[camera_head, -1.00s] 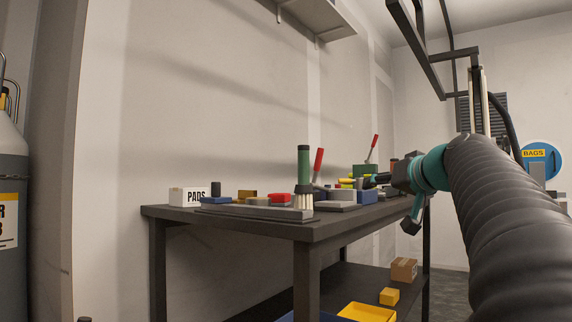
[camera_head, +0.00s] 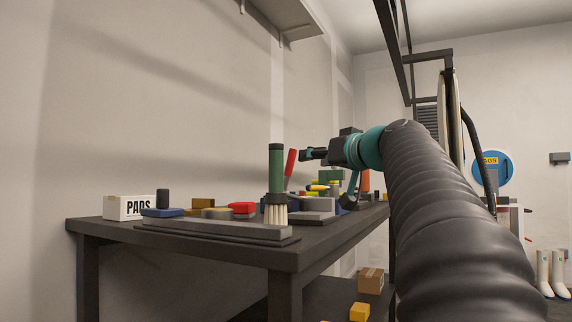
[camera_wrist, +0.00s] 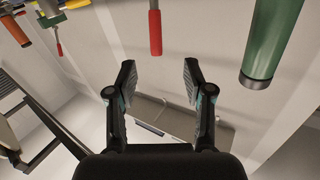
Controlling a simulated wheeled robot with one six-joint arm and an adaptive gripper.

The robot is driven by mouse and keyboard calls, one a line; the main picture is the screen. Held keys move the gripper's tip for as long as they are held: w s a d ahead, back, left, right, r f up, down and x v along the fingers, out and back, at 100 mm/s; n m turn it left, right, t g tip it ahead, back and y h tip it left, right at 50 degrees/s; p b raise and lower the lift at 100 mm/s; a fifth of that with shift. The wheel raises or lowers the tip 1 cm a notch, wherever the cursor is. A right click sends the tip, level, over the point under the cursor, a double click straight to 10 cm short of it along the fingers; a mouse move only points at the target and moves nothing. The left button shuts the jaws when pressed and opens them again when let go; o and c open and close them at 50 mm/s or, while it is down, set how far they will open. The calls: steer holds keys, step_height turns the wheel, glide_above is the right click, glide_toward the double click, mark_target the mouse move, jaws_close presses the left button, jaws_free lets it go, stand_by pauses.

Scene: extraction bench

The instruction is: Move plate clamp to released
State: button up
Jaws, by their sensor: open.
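A red handle (camera_head: 291,163) stands up from the bench behind the green brush and leans slightly; it looks like a clamp lever. It also shows in the wrist view (camera_wrist: 155,30), at the top centre beyond my fingertips. My gripper (camera_head: 308,154) is open and empty, held above the bench to the right of this handle in the head view. In the wrist view my gripper (camera_wrist: 158,78) has its two fingers apart, with wall and shelf between them. A second, smaller red handle (camera_wrist: 59,50) shows at upper left. The clamp's base is mostly hidden; neither handle is labelled.
A green-handled brush (camera_head: 276,175) stands upright on the dark bench (camera_head: 200,241), close to the red handle. A PADS box (camera_head: 130,207) and several small blocks lie on the bench. A wall shelf (camera_head: 290,18) hangs above. A dark frame (camera_head: 405,60) stands at right.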

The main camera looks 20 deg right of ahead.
mark_target(293, 162)
steer(key=w+p, duration=0.1)
steer(key=w, duration=0.7)
steer(key=w+p, duration=0.1)
steer(key=w, duration=0.3)
steer(key=shift+w+a+p, duration=0.3)
steer(key=shift+w+p, duration=0.05)
steer(key=shift+w, duration=0.05)
jaws_close()
